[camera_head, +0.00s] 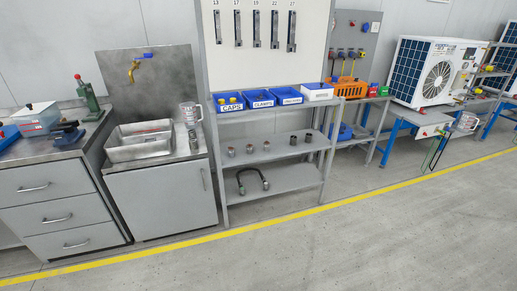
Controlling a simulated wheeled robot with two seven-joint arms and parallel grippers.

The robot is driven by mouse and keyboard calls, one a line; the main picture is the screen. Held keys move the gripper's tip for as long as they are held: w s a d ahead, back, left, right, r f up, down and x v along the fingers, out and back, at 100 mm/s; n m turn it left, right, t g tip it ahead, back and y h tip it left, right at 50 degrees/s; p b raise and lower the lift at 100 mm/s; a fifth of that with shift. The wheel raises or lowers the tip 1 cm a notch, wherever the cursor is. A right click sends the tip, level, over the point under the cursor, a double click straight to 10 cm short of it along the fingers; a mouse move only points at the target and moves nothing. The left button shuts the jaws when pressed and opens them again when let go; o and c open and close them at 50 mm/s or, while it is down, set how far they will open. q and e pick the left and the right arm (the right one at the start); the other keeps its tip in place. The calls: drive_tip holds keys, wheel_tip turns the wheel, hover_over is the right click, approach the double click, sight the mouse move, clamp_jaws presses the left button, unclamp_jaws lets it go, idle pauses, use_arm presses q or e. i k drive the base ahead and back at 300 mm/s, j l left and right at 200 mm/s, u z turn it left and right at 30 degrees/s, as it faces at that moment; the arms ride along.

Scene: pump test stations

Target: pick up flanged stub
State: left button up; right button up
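Several small metal fittings stand in a row on the middle shelf of the grey rack. Three of them, a left one (231,151), a middle one (250,149) and a right one (266,146), show reddish parts. Two darker grey ones stand further right, one (293,140) beside the other (308,138). They are too small to tell which is the flanged stub. Neither of my grippers is in view.
The grey rack (285,181) carries blue bins (229,106) on top and a dark curved hose (253,181) below. A sink bench (163,199) and a drawer cabinet (66,205) stand left. The floor (330,245) in front is clear, crossed by a yellow line.

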sight(250, 146)
drive_tip(key=i+l+u, duration=0.25)
drive_tip(key=i+l, duration=1.1)
drive_tip(key=l, duration=0.15)
